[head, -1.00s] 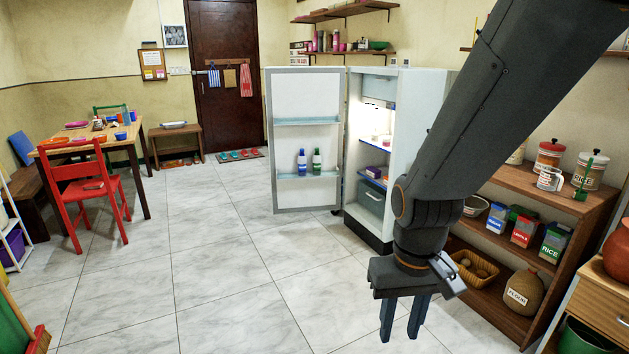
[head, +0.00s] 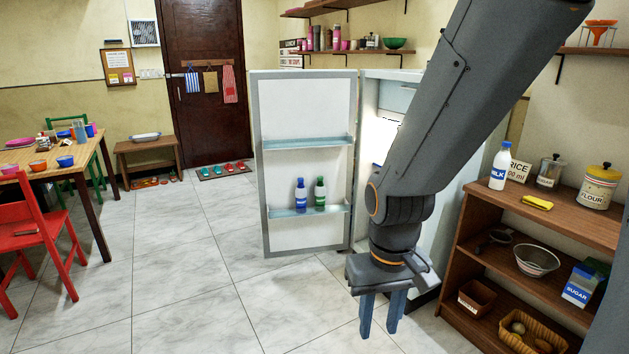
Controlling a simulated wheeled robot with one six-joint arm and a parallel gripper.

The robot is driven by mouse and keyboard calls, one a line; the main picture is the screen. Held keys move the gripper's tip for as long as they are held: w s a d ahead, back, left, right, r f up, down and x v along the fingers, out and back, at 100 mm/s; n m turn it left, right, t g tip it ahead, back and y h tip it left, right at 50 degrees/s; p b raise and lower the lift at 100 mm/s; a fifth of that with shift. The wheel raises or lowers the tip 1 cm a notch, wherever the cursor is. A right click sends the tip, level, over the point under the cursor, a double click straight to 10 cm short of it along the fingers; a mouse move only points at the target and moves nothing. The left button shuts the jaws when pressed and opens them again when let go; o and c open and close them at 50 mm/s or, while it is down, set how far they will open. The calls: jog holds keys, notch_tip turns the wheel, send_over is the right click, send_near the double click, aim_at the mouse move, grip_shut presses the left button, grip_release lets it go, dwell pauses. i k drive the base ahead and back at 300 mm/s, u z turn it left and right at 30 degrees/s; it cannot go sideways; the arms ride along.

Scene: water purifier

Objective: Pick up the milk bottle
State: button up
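The milk bottle (head: 500,166) is white with a blue "MILK" label. It stands upright on the top of the brown shelf unit at the right, near the shelf's left end. My gripper (head: 382,315) hangs pointing down in front of the open fridge, left of and lower in the picture than the bottle. Its two fingers are a little apart with nothing between them. My arm covers much of the fridge's inside.
The fridge door (head: 303,180) stands open, with two small bottles (head: 310,195) on its lower rack. The shelf unit (head: 560,225) also holds a yellow cloth (head: 537,202), a flour canister (head: 598,187) and bowls. Clear tiled floor lies at the left, before the red chair (head: 38,235).

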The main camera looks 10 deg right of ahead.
aim_at(501, 166)
jog(key=z, duration=0.25)
jog(key=i, duration=1.4)
jog(key=z, duration=1.4)
jog(key=i, duration=1)
jog(key=z, duration=1.05)
jog(key=i, duration=0.45)
jog(key=z, duration=0.25)
